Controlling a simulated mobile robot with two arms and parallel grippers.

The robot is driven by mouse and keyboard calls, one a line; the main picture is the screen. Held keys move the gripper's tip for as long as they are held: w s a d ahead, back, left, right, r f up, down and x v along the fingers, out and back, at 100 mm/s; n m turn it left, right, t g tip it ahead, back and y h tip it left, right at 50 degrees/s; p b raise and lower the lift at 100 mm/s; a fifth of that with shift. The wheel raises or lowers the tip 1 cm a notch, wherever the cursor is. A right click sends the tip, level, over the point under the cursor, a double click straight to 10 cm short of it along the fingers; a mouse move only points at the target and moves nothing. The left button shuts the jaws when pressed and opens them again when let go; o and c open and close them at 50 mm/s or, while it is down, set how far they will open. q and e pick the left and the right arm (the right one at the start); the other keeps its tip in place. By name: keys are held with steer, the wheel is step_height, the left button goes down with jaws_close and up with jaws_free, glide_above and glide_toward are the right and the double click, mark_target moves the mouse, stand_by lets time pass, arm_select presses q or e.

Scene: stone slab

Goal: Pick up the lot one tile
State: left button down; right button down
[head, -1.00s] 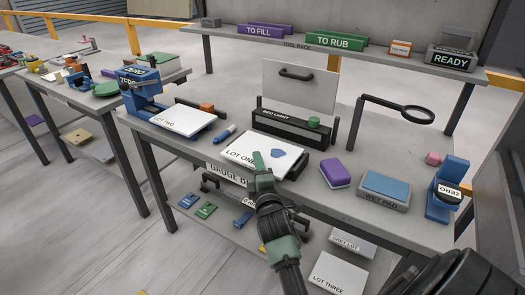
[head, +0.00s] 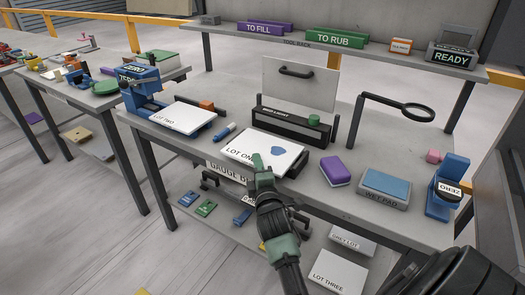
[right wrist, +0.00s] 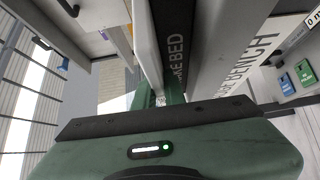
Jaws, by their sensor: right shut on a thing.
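The lot one tile (head: 290,159) is a white slab labelled LOT ONE with a blue patch on its face, at the front edge of the bench in the head view. My right gripper (head: 262,165) is shut on its front edge. The tile looks slightly raised and tilted off the bench top. In the right wrist view, a pale slab, likely the tile (right wrist: 146,45), runs up from between the fingers (right wrist: 170,95); its face is not visible there. My left gripper is not in view.
The lot two tile (head: 182,118) lies to the left, with a blue marker (head: 224,132) between. Behind is the black bed light (head: 290,126).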

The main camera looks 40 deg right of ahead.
stand_by(0.6)
steer(key=shift+r, duration=0.1)
steer(key=shift+r, duration=0.5)
step_height(320, 180, up, 19)
steer(key=p, duration=0.2)
steer(key=shift+p, duration=0.3)
steer(key=c, duration=2.1)
jaws_free()
jaws_close()
